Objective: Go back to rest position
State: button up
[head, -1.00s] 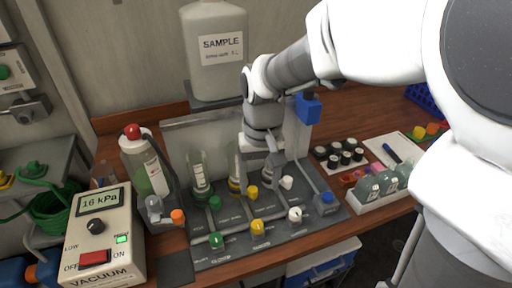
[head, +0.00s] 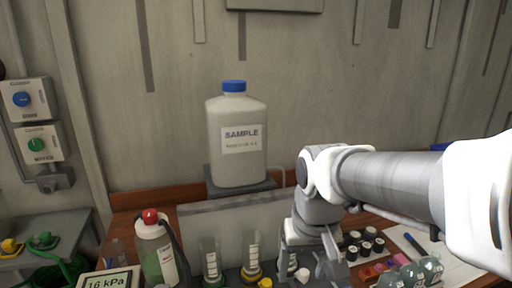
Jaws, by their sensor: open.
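My gripper (head: 310,272) is at the bottom of the head view, pointing down above the valve panel at the front of the bench. Its jaws are open and nothing shows held between them. A white knob (head: 302,274) is close beside the fingers, and a yellow knob (head: 265,283) is to their left. I cannot tell whether the fingers touch the white knob. The lower part of the panel is cut off by the picture's edge.
A sample bottle (head: 236,140) with a blue cap stands on a raised stand behind the panel. A red-capped bottle (head: 152,245) and the vacuum box (head: 108,281) are to the left. Black-capped vials (head: 362,246) and clear bottles (head: 430,268) are to the right.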

jog(key=s+d+r+t, duration=0.3)
jog(key=s+d, duration=0.2)
jog(key=s, duration=0.3)
jog(key=shift+d+r+m+t, duration=0.15)
jog(key=shift+d+m+t, duration=0.15)
jog(key=shift+m, duration=0.1)
jog(key=c, duration=0.4)
jog(key=shift+o, duration=0.2)
jog(key=shift+a, duration=0.15)
